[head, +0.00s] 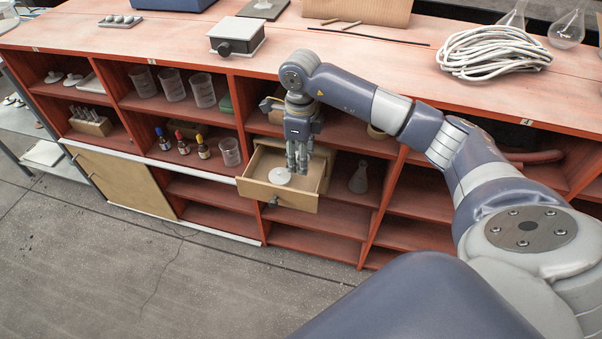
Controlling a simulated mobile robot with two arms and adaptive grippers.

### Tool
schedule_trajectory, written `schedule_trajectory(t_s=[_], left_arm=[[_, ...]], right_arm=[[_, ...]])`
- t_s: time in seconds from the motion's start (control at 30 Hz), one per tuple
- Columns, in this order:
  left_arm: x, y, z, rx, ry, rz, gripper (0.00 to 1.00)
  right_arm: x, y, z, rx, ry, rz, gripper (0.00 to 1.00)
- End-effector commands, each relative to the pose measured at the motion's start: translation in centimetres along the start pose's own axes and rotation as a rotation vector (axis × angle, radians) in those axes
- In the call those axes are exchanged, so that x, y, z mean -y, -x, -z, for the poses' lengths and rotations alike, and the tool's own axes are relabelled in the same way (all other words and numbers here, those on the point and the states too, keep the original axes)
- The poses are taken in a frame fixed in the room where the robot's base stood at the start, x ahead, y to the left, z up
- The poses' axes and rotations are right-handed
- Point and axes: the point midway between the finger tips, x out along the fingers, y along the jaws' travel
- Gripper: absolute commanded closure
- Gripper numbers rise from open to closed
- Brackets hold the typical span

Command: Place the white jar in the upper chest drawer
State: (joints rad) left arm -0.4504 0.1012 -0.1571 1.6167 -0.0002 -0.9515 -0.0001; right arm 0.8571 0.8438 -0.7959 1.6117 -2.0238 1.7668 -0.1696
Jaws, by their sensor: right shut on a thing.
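The white jar (280,176) shows as a pale round shape inside an open wooden drawer (250,187), low between its walls. My right gripper (297,169) reaches down into the drawer from above, its fingers shut on the jar at its right side. The fingers hide part of the jar, and I cannot tell whether its base touches the drawer floor. The drawer is pulled out of the light wooden chest, which stands in the red shelf unit and is largely hidden by my right arm. My left gripper is not in view.
The red shelf unit (400,70) holds beakers (172,84), small bottles (183,146) and a flask (359,178) right of the drawer. A coiled white cable (492,52) and a grey box (236,36) lie on top. The floor in front is clear.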

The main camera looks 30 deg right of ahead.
Motion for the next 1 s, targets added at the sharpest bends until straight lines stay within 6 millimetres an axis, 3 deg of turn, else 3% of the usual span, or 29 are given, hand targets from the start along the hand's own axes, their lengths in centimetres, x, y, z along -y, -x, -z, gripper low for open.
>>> schedule_trajectory(t_s=[0.1, 0.33, 0.6, 1.0], left_arm=[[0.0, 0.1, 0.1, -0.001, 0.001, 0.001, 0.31], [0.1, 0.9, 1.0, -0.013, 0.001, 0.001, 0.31], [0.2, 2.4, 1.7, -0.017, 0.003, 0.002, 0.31], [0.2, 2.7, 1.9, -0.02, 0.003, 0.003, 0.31]], right_arm=[[0.1, -1.5, 0.0, -0.001, 0.002, -0.002, 0.87], [0.1, -3.1, 0.0, 0.0, 0.001, -0.002, 0.87], [0.4, -7.0, 0.0, 0.0, 0.001, -0.001, 0.87], [0.5, -7.2, 0.0, 0.0, 0.002, 0.001, 0.87]])
